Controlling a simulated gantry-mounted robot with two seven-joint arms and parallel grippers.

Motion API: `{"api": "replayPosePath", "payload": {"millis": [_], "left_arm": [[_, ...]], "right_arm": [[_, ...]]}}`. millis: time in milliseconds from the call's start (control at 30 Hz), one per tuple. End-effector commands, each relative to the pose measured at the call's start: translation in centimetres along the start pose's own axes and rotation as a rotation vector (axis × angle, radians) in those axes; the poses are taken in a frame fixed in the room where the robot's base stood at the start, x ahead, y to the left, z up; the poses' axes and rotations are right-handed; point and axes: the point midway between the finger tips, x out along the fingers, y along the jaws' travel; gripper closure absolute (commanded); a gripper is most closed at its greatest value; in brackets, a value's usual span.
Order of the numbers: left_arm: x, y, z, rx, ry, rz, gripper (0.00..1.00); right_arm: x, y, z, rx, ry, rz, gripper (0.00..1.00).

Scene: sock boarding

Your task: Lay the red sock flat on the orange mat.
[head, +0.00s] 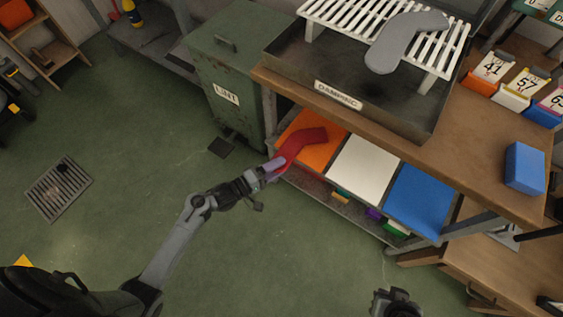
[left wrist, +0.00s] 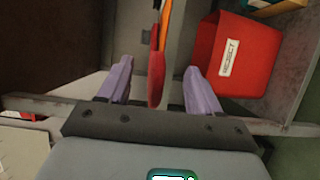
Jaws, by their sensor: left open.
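The red sock (head: 301,143) lies on the orange mat (head: 318,158), with its lower end reaching the mat's front left edge. My left gripper (head: 274,168) is at that lower end. In the left wrist view the left gripper (left wrist: 157,88) is open. Its two purple fingers stand apart on either side of the red sock (left wrist: 157,78), which shows edge-on with a gap on each side. An orange strip, likely the mat (left wrist: 163,25), shows beyond. My right gripper (head: 396,302) shows only as a dark shape at the bottom edge; its jaws are unclear.
A white mat (head: 363,170) and a blue mat (head: 419,200) lie right of the orange one. The wooden bench top (head: 470,150) overhangs behind, carrying a dark tray with a white rack and grey sock (head: 402,42). A green bin (head: 228,70) stands left. A red REJECT bin (left wrist: 235,52) sits below.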

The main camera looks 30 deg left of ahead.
Motion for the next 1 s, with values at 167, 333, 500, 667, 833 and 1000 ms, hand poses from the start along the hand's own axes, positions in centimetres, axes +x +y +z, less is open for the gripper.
{"api": "replayPosePath", "payload": {"millis": [167, 333, 500, 667, 833, 1000], "left_arm": [[-1.5, 0.2, 0.0, 0.000, 0.001, -0.002, 0.36], [-2.9, 0.2, -0.1, -0.001, 0.001, -0.003, 0.36], [-4.2, 0.1, 0.0, -0.001, 0.001, -0.002, 0.36], [-5.0, 0.1, 0.0, 0.000, 0.000, -0.001, 0.36], [-5.3, 0.0, 0.0, 0.000, 0.000, 0.000, 0.36], [-5.3, 0.0, 0.0, 0.000, 0.001, 0.000, 0.36]], "right_arm": [[-1.1, 0.1, -0.3, -0.002, 0.000, 0.002, 1.00], [-1.9, 0.2, -0.6, -0.007, -0.001, 0.006, 1.00], [-2.5, 0.3, -0.7, -0.010, -0.002, 0.008, 1.00], [-2.9, 0.3, -0.9, -0.009, -0.002, 0.007, 1.00], [-2.9, 0.3, -0.9, -0.008, -0.001, 0.006, 1.00], [-2.9, 0.2, -0.9, -0.004, -0.001, 0.003, 1.00]]}}
